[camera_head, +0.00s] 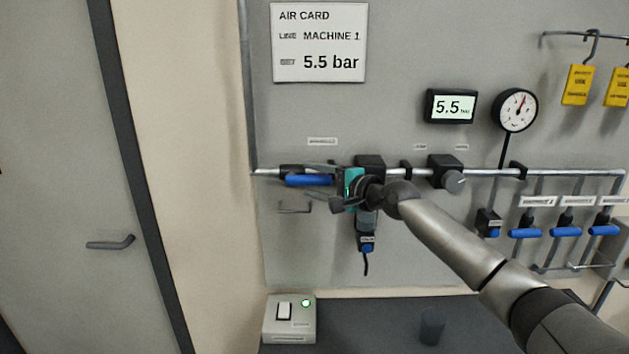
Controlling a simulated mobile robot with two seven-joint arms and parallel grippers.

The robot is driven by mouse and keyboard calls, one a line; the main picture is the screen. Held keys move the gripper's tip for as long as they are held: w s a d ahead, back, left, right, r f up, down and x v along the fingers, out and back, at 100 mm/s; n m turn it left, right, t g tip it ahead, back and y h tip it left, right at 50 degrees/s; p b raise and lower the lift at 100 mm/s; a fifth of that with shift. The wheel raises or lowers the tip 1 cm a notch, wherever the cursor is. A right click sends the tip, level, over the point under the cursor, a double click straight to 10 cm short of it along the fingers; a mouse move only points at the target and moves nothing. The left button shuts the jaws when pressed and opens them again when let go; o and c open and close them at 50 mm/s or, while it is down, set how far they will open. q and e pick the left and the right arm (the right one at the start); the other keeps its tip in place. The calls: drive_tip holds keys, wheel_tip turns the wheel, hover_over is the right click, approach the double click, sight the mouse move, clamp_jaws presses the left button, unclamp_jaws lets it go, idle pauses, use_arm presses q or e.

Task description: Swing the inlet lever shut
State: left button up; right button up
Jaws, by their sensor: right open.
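The inlet lever (306,180) has a blue handle and lies level along the grey pipe, at the left end of the run on the wall panel. My right gripper (322,186) reaches in from the right, its fingers pointing left. It is open, with one finger above and one below the right end of the blue handle. I cannot tell whether the fingers touch the handle. The wrist hides part of the pipe and the fitting behind it. My left gripper is not in view.
A display (451,106) reads 5.5, beside a round gauge (515,110). A black regulator (446,171) sits on the pipe. Several blue-handled valves (565,232) are at right, below yellow tags (577,85). A switch box (289,318) with a green light stands below.

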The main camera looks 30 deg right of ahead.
clamp_jaws()
idle(0.4)
idle(0.9)
